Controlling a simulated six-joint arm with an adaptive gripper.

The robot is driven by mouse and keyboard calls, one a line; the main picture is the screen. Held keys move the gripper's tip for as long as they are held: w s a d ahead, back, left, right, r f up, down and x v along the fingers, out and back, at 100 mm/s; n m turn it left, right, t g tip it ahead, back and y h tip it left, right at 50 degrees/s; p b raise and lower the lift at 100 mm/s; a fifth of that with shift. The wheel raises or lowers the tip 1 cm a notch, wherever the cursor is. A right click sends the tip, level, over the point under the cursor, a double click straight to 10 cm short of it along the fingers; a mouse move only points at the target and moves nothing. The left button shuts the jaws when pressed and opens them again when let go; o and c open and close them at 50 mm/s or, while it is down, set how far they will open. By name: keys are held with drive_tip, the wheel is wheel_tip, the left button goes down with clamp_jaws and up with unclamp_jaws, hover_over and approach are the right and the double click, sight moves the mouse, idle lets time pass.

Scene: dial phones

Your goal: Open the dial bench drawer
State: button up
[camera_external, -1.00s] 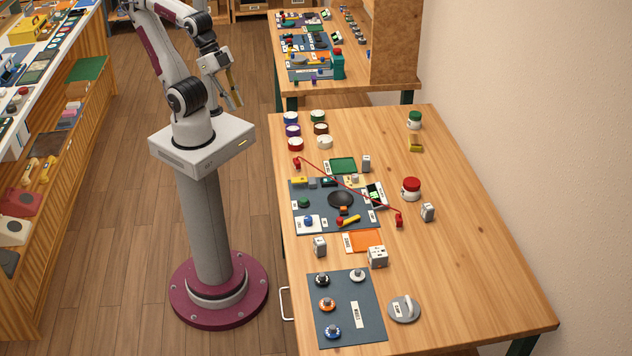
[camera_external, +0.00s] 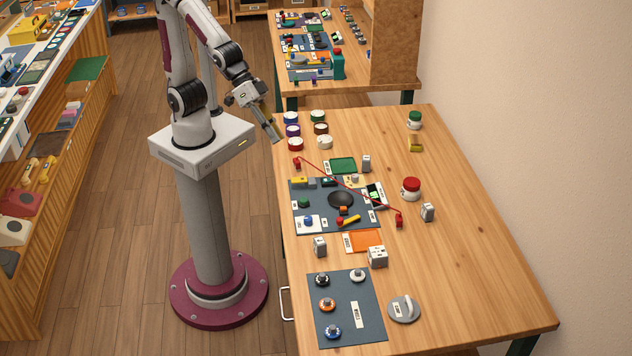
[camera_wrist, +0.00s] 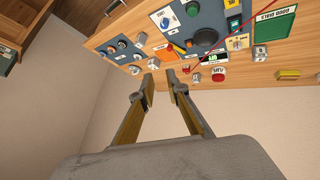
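The dial bench (camera_external: 480,270) is a wooden table on the right of the outside view. A pale loop handle (camera_external: 286,303) stands out from its left side near the front. The drawer front itself is mostly hidden under the tabletop edge. The handle also seems to show at the top of the wrist view (camera_wrist: 113,7). My gripper (camera_external: 277,139) is empty beside the far left corner of the bench, well away from the handle. In the wrist view its two fingers (camera_wrist: 161,74) are apart with a gap between their tips.
A shelf (camera_external: 70,170) stands at far left.

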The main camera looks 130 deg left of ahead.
drive_tip(key=w+d+f+n+t+h, duration=0.2)
drive_tip(key=w+d+f+n+h, duration=0.3)
drive_tip(key=w+d+f, duration=0.9)
drive_tip(key=w+d+f+n+t+h, duration=0.15)
drive_tip(key=d+f+n, duration=0.4)
drive_tip(key=f, duration=0.55)
drive_tip(key=n+t, duration=0.2)
drive_tip(key=n, duration=0.2)
approach(282, 303)
drive_tip(key=w+d+f, duration=0.1)
drive_tip(key=w, duration=0.1)
drive_tip(key=shift+s+d, duration=0.1)
drive_tip(key=shift+x, duration=3.95)
